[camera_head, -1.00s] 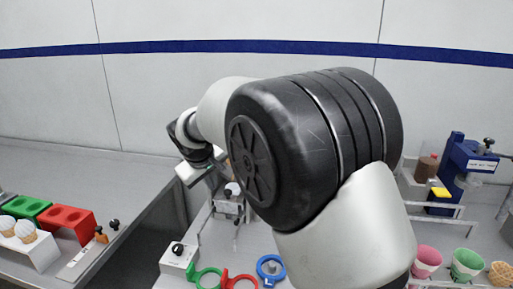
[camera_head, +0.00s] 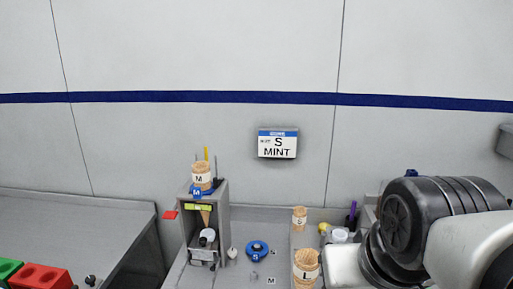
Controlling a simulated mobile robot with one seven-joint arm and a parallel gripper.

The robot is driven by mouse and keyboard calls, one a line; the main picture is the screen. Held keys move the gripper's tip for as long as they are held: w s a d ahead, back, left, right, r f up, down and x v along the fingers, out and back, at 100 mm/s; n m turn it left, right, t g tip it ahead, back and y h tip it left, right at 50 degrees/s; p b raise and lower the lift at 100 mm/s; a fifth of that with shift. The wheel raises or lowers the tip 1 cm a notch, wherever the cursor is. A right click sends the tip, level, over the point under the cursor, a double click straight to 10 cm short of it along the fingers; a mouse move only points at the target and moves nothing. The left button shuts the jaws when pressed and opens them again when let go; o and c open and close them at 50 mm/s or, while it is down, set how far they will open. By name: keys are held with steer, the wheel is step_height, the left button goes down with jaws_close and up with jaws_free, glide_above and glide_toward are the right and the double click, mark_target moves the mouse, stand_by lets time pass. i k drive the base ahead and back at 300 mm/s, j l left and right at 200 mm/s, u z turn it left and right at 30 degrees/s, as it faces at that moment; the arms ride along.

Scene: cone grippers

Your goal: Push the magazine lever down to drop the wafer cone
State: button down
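A grey upright stand (camera_head: 222,210) in the left middle of the head view looks like the magazine. A wafer-coloured cone or stack with a white M label (camera_head: 202,178) sits upright on top, in a blue M ring (camera_head: 197,191). A tan cone tip (camera_head: 205,215) shows below the ring, inside the stand. A small red tab (camera_head: 170,214) sticks out at the stand's left; I cannot tell whether it is the lever. A white-topped knob (camera_head: 208,235) sits low in the stand. My arm is at the right; my gripper is not in view.
A loose blue S ring (camera_head: 257,250) lies right of the stand. Wafer-coloured stacks labelled S (camera_head: 299,218) and L (camera_head: 306,268) stand further right. A sign reading S MINT (camera_head: 277,144) hangs on the wall. A red block with holes (camera_head: 40,276) is at lower left.

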mark_target(168, 214)
steer(key=k+l+u, duration=0.2)
steer(key=u, duration=0.2)
steer(key=k+l+u, duration=0.1)
steer(key=k+u, duration=0.2)
steer(key=u, duration=0.15)
steer(key=i+j, duration=0.25)
steer(key=i+j+z, duration=0.1)
steer(key=j, duration=0.35)
steer(key=i+j, duration=0.35)
steer(key=i+j+z, duration=0.1)
steer(key=j, duration=0.25)
steer(key=i+j, duration=0.3)
steer(key=j+z, duration=0.05)
